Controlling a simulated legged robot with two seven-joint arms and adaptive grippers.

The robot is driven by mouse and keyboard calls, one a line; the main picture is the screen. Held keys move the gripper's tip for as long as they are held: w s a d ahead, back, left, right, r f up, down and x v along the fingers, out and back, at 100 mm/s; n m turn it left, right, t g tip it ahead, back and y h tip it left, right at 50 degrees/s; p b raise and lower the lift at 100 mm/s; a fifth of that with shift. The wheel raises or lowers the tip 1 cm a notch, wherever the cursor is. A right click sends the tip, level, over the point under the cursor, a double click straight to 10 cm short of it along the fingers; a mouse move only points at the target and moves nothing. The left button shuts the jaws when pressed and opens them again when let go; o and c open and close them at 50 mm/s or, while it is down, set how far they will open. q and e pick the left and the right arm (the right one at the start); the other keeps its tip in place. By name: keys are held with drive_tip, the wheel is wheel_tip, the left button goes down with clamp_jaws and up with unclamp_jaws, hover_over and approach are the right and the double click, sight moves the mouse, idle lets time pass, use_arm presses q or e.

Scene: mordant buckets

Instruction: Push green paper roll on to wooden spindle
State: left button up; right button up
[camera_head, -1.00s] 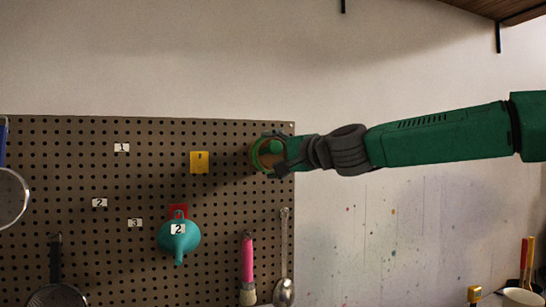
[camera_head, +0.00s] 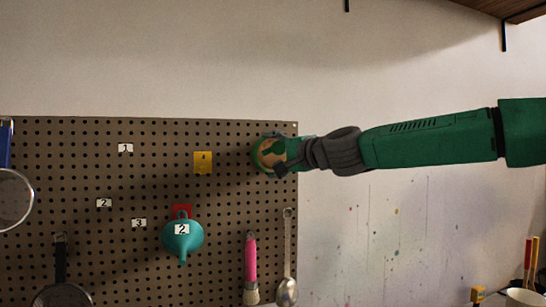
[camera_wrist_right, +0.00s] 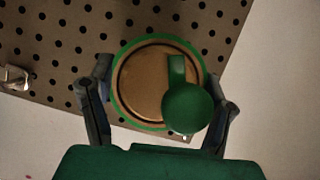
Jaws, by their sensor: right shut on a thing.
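The green paper roll (camera_head: 258,157) is at the right edge of the brown pegboard in the head view. In the right wrist view the roll (camera_wrist_right: 141,85) shows a brown round face with a green rim. My right gripper (camera_head: 275,153) is shut on the roll, with one finger on each side in the wrist view (camera_wrist_right: 161,100). A green knob on a short stem (camera_wrist_right: 187,106) covers part of the roll's face. I cannot single out the wooden spindle. My left gripper is out of view.
The pegboard (camera_head: 90,180) carries a yellow plate (camera_head: 203,163), a teal funnel (camera_head: 183,242), a pink-handled brush (camera_head: 251,265), a metal spoon (camera_head: 288,255), a strainer (camera_head: 62,290) and numbered tags.

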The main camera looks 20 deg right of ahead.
drive_tip(key=shift+w, duration=0.6)
drive_tip(key=o, duration=1.3)
drive_tip(key=shift+w, duration=0.1)
drive_tip(key=shift+s+d, duration=0.1)
drive_tip(key=shift+s, duration=0.2)
drive_tip(key=v, duration=1.1)
drive_tip(key=shift+s+d+f, duration=0.1)
drive_tip(key=shift+d, duration=0.1)
drive_tip(key=shift+a, duration=0.1)
